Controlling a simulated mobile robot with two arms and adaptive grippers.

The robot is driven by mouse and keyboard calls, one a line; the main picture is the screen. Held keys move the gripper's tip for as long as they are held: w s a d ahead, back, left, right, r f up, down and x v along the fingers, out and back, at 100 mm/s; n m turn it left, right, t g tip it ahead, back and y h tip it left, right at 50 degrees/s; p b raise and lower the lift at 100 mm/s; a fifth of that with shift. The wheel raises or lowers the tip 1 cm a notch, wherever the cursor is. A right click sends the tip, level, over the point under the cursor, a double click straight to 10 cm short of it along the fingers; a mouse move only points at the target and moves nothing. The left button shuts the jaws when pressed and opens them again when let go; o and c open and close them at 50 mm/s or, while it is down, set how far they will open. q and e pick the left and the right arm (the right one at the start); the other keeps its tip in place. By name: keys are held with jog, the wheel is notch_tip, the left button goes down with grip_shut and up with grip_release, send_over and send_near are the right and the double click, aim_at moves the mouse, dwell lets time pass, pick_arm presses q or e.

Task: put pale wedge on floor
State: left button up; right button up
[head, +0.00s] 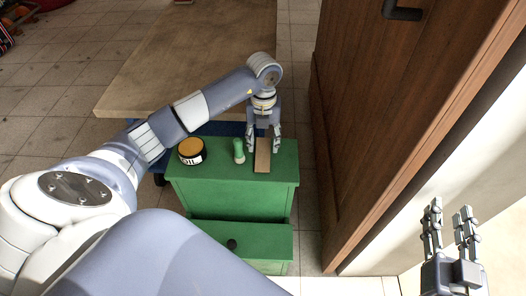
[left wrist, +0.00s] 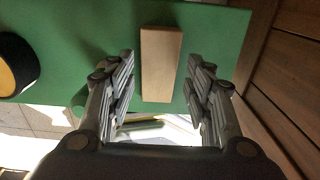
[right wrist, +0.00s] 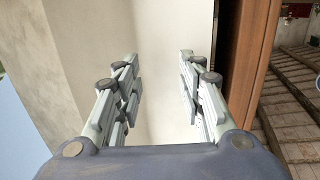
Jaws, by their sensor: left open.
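The pale wedge (head: 262,157) is a light tan block lying on top of the green cabinet (head: 285,172), near its right side. In the left wrist view the wedge (left wrist: 160,64) sits between and just beyond the fingers. My left gripper (head: 263,142) is open above the cabinet, its fingers on either side of the wedge's far end; I cannot tell whether they touch it. My right gripper (head: 448,222) is open and empty at the lower right, and the right wrist view (right wrist: 160,85) shows only wall between its fingers. The tiled floor (head: 350,286) shows in front of the cabinet's right side.
The cabinet's lower drawer (head: 262,242) sticks out. A wooden table (head: 190,50) is behind; a wooden door (head: 400,110) stands close on the right.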

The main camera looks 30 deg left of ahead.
aim_at(263, 150)
pick_arm(q)
notch_tip(263, 150, down, 3)
jog(key=shift+f+b, duration=0.2)
jog(key=shift+b, duration=0.3)
pick_arm(e)
jog(key=r+t, duration=0.1)
jog(key=r, duration=0.1)
jog(key=r+t, duration=0.1)
jog(key=r, duration=0.1)
jog(key=r+t+y, duration=0.1)
jog(key=r, duration=0.1)
jog(key=shift+a, duration=0.4)
pick_arm(q)
jog(key=c, duration=0.9)
jog(key=shift+r, duration=0.1)
